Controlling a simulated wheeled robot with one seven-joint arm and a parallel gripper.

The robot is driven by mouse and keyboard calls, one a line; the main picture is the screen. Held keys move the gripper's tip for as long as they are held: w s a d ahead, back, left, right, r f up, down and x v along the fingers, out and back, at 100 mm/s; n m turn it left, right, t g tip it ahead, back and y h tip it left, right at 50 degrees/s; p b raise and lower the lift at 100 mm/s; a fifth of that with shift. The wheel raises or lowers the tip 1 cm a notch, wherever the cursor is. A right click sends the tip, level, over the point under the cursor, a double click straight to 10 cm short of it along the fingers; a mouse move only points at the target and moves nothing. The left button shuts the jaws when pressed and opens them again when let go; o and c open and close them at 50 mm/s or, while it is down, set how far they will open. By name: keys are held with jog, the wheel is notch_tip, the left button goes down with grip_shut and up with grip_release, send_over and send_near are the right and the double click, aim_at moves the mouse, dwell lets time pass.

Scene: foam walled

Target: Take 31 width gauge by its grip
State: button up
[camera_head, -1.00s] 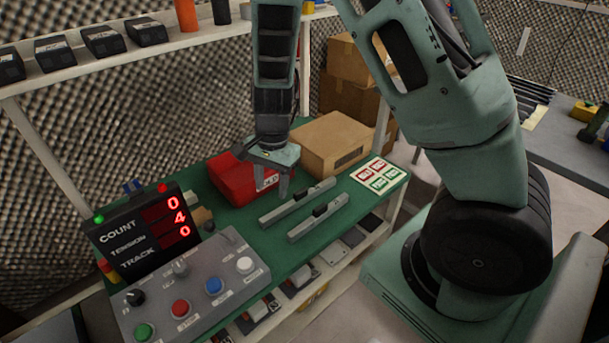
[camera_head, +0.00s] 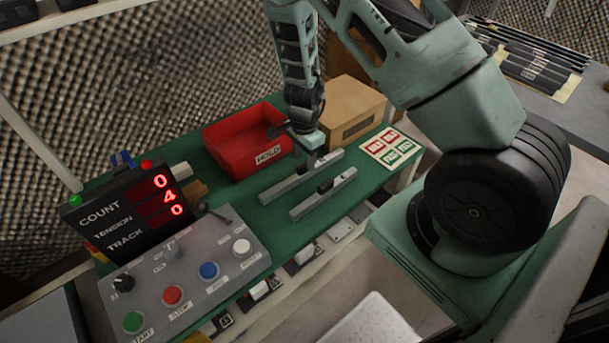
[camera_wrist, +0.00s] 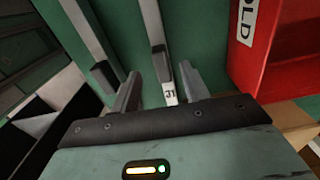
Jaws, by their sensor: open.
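The 31 width gauge (camera_head: 285,187) is a grey bar lying on the green bench top, the one nearer the red bin. In the wrist view the gauge (camera_wrist: 150,18) carries a white "31" label and a black grip (camera_wrist: 159,60). In the wrist view my gripper (camera_wrist: 160,72) has one finger on each side of the bar, with the grip between and slightly beyond the fingertips. I cannot tell the remaining height. A second gauge (camera_head: 308,205) with a black grip lies parallel in front.
A red bin marked HOLD (camera_head: 240,163) stands behind the gauges, with a cardboard box (camera_head: 360,100) to its right. A red-and-green label card (camera_head: 392,148) lies right. The count display (camera_head: 130,208) and button panel (camera_head: 190,270) stand left.

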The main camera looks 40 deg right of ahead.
aim_at(304, 164)
jog(key=shift+w+d+f+b, duration=0.1)
jog(key=shift+f+b, duration=0.05)
jog(key=shift+f, duration=1.45)
jog(key=shift+w+d+f+b, duration=0.1)
jog(key=shift+f+b, duration=0.05)
jog(key=shift+f, duration=1.4)
grip_shut()
